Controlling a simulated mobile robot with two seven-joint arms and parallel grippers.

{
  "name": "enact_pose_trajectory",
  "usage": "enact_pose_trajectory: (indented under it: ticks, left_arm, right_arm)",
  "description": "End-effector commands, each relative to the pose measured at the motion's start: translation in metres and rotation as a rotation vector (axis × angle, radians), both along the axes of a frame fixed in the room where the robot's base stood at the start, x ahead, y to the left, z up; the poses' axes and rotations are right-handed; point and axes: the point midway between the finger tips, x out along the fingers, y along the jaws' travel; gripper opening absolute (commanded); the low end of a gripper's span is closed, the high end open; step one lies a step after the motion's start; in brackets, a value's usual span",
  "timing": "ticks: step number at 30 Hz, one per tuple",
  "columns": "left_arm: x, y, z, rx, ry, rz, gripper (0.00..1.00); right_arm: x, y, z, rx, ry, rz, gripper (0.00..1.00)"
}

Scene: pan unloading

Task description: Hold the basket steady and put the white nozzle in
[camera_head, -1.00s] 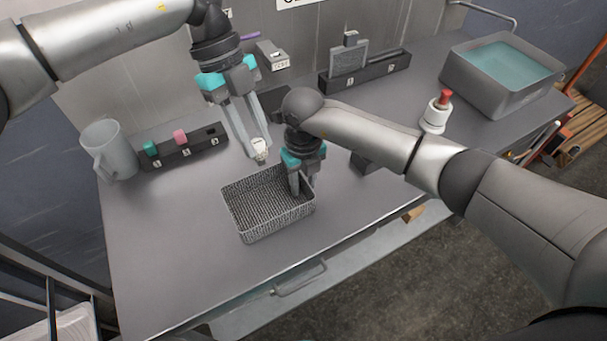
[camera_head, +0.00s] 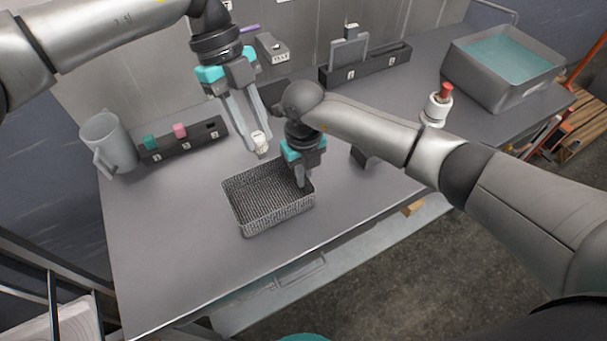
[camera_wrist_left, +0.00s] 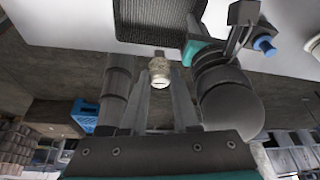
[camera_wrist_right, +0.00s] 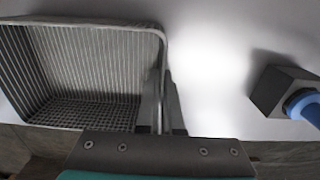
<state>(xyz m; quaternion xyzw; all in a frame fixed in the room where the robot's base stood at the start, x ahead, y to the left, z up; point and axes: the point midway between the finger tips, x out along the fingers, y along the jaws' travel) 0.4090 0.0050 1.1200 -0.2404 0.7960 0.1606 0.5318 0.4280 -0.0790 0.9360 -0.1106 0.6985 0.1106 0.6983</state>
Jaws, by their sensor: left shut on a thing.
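The white nozzle (camera_head: 260,139) is small and pale; it also shows in the left wrist view (camera_wrist_left: 159,72). My left gripper (camera_head: 257,146) is shut on it and holds it above the table, just behind the basket's back edge. The grey wire-mesh basket (camera_head: 267,217) stands upright on the table and looks empty. My right gripper (camera_head: 303,181) points down at the basket's right wall. In the right wrist view its fingers (camera_wrist_right: 161,98) lie close together on either side of that wall, shut on it.
A grey mug (camera_head: 110,145) and a dark rack (camera_head: 184,146) with green and pink pieces stand at the left. Another dark rack (camera_head: 366,70), a white bottle with a red top (camera_head: 437,106) and a water-filled bin (camera_head: 500,90) stand right. The table's front left is clear.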

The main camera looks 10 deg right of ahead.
Motion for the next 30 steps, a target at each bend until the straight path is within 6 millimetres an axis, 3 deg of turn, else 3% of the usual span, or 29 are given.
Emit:
enact_pose_trajectory:
  ticks: [30]
  left_arm:
    - [-0.0021,-0.0004,-0.0046,0.004,0.003,0.037,0.00]
  right_arm:
    - [0.0002,0.0000,0.0003,0.000,-0.001,0.000,0.00]
